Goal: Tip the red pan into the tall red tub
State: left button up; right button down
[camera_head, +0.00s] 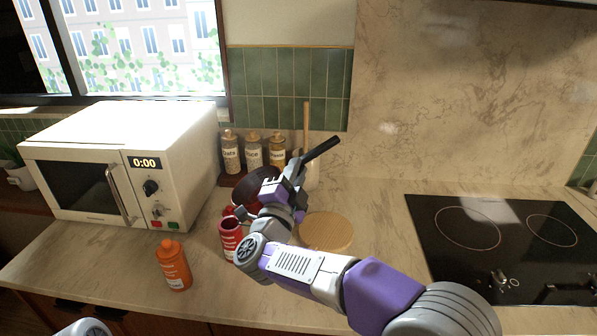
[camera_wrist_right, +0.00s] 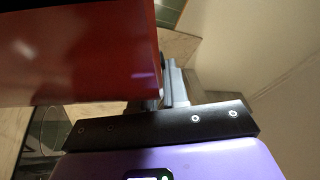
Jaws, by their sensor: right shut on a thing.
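The red pan shows its dark inside (camera_head: 257,186) in the head view, behind my right wrist. Its black handle (camera_head: 322,149) points up and to the right. My right gripper (camera_head: 294,170) is shut on the pan at the handle and holds it tilted above the counter. In the right wrist view the pan's red outer wall (camera_wrist_right: 85,55) fills the upper left, beside the fingers (camera_wrist_right: 168,88). The tall red tub (camera_head: 230,238) stands upright on the counter, below and left of the pan, partly behind my right arm. The pan's contents cannot be seen.
An orange bottle (camera_head: 173,265) stands front left of the tub. A white microwave (camera_head: 120,165) is at the left. Several labelled jars (camera_head: 253,152) stand behind the pan. A round wooden board (camera_head: 327,232) lies to the right, and a black cooktop (camera_head: 500,245) lies further right.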

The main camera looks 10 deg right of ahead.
jog(key=shift+a+r+n+t+y+p, duration=0.15)
jog(key=shift+a+r+n+t+p, duration=0.2)
jog(key=shift+r+n+p, duration=0.2)
jog(key=shift+a+r+n+t+y+p, duration=0.15)
jog(key=shift+a+r+n+t+p, duration=0.15)
jog(key=shift+r+n+p, duration=0.25)
jog(key=shift+a+r+n+t+y+p, duration=0.3)
jog(key=shift+a+n+p, duration=0.2)
jog(key=shift+n+p, duration=0.2)
jog(key=shift+a+r+n+t+y+p, duration=0.2)
jog(key=shift+a+r+n+t+p, duration=0.2)
jog(key=shift+n+p, duration=0.25)
jog(key=w+a+n+t+y+p, duration=0.1)
jog(key=a+n+y+p, duration=0.6)
jog(key=a+n+y, duration=0.8)
jog(key=shift+a+f+n, duration=0.45)
jog(key=shift+a+n, duration=1.75)
jog(key=shift+n, duration=2.65)
jog(key=shift+y, duration=0.4)
